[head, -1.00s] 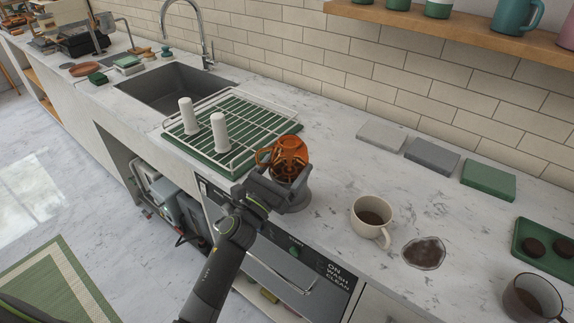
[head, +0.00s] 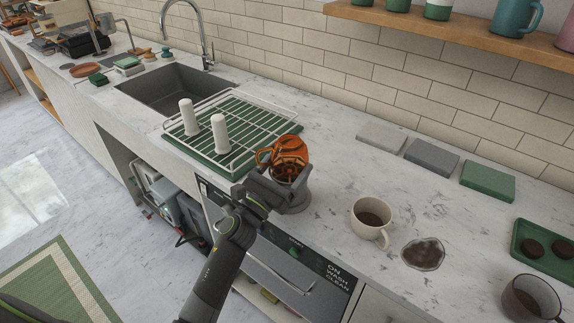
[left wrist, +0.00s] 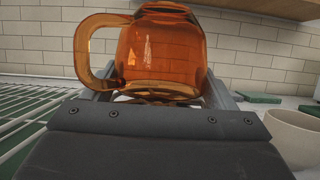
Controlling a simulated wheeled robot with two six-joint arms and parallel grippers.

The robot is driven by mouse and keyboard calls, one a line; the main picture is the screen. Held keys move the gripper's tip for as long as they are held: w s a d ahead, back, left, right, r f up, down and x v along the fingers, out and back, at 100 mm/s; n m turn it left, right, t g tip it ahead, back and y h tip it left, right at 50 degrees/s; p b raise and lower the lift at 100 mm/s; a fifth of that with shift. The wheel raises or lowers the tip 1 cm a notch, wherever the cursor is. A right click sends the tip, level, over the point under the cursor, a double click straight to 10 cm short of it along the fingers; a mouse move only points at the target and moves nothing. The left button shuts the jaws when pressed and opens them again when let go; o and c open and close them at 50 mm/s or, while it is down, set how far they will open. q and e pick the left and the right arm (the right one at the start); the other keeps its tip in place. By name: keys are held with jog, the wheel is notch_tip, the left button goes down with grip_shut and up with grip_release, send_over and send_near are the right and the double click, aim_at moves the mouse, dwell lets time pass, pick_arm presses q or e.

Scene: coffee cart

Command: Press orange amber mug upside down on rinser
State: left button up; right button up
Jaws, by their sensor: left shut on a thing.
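The orange amber mug (head: 282,147) is see-through glass. It stands between my left gripper's fingers, just right of the drying rack. Its handle points left. In the left wrist view the mug (left wrist: 162,50) fills the top middle, with its handle at left and its lower end between the fingers. My left gripper (head: 287,188) is shut on the mug from the front. My right gripper is out of view.
The wire drying rack (head: 240,108) with two white upright pieces is at left, near the sink (head: 165,85). A cream mug (head: 371,218) of dark liquid and a brown spill (head: 423,253) lie to the right. Flat blocks (head: 432,157) line the wall. Bare counter lies behind the mug.

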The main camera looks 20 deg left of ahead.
aim_at(281, 152)
pick_arm(q)
jog(key=shift+a+r+p, duration=0.1)
jog(key=shift+r+p, duration=2.25)
jog(key=shift+r, duration=0.75)
jog(key=shift+r+p, duration=0.3)
jog(key=shift+r, duration=0.05)
jog(key=shift+d+f, duration=0.15)
jog(key=shift+d, duration=0.05)
